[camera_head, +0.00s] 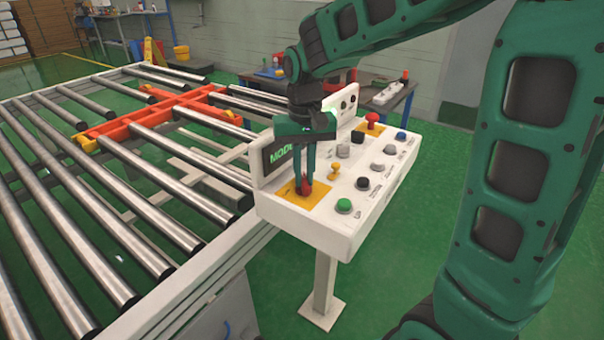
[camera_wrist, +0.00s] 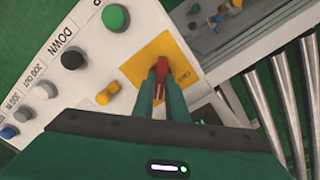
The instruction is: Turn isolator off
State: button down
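The isolator is a red rotary handle (camera_head: 304,187) on a yellow plate (camera_head: 318,208) at the near left corner of the white control panel. In the wrist view the red handle (camera_wrist: 159,72) sits at the tips of my gripper's fingers, on the yellow plate (camera_wrist: 182,62). My gripper (camera_head: 303,186) points down over the plate. In the wrist view its two fingers (camera_wrist: 160,88) are close together, one on each side of the handle, and appear to be closed on it. The fingers hide part of the handle and its markings.
The panel (camera_head: 340,238) carries a green button (camera_head: 344,205), a yellow knob (camera_head: 335,170), black, grey and blue buttons, and a red emergency stop (camera_head: 372,120) on another yellow plate. A raised display (camera_head: 278,150) stands close behind my gripper. A roller conveyor (camera_head: 110,190) lies to the left.

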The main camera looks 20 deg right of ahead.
aim_at(304, 178)
jog(key=shift+n, duration=0.4)
jog(key=n, duration=1.2)
jog(key=shift+n, duration=0.4)
jog(key=n, duration=0.4)
jog(key=shift+w+r, duration=0.1)
jog(key=shift+n, duration=0.3)
jog(key=c, duration=1.8)
grip_release()
jog(key=shift+o, duration=0.2)
notch_tip(304, 178, up, 11)
